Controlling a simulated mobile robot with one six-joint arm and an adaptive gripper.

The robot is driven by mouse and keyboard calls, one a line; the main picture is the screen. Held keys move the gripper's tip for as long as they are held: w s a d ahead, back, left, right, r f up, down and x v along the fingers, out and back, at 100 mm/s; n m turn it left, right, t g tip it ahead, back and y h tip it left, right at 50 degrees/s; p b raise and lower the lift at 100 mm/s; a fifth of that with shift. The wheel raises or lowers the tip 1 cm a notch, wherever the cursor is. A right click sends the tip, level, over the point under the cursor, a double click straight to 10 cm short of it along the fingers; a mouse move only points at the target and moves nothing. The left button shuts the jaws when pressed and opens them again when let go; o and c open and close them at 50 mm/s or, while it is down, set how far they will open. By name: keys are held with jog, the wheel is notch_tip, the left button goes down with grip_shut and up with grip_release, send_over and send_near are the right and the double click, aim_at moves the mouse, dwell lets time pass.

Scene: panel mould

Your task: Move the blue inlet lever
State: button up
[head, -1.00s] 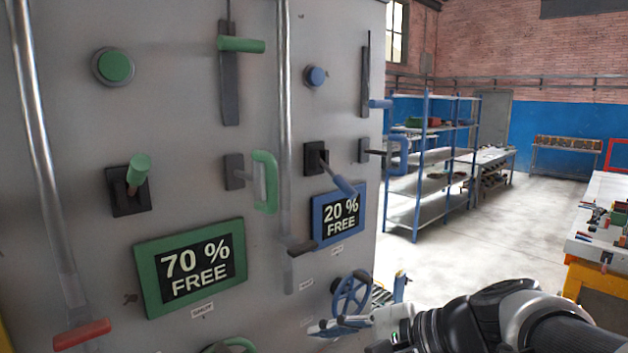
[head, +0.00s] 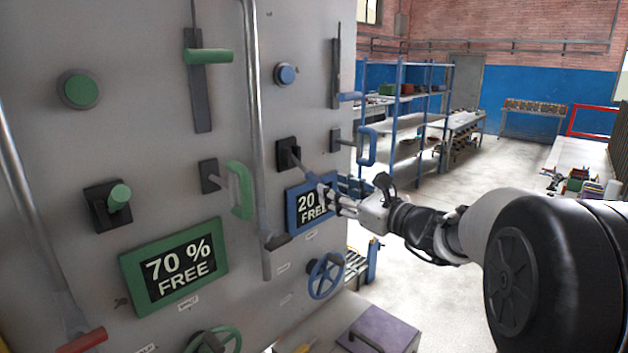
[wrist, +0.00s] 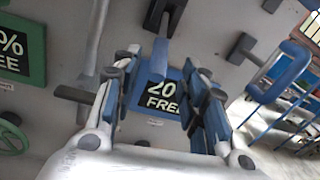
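The blue lever (head: 311,176) sticks out from a black square base on the grey panel, above and beside the blue-framed "20 % FREE" sign. In the wrist view, its blue handle (wrist: 159,60) points toward me, between the fingertips in the picture. My gripper (head: 329,197) is at the lever's end, in front of the sign. In the wrist view, my gripper (wrist: 162,75) is open, with a finger on each side of the handle and visible gaps. I cannot tell how deep the handle sits between the fingers.
A blue loop handle (head: 367,147), a blue slider knob (head: 349,97) and a blue valve wheel (head: 326,277) are close by. A vertical pipe (head: 255,130) with a dark handle (head: 277,241) stands left of the lever. Green controls lie further left.

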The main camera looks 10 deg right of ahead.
aim_at(315, 181)
jog(key=x, duration=0.8)
jog(key=shift+p, duration=0.4)
jog(key=shift+c, duration=0.2)
jog(key=shift+s, duration=0.1)
grip_shut()
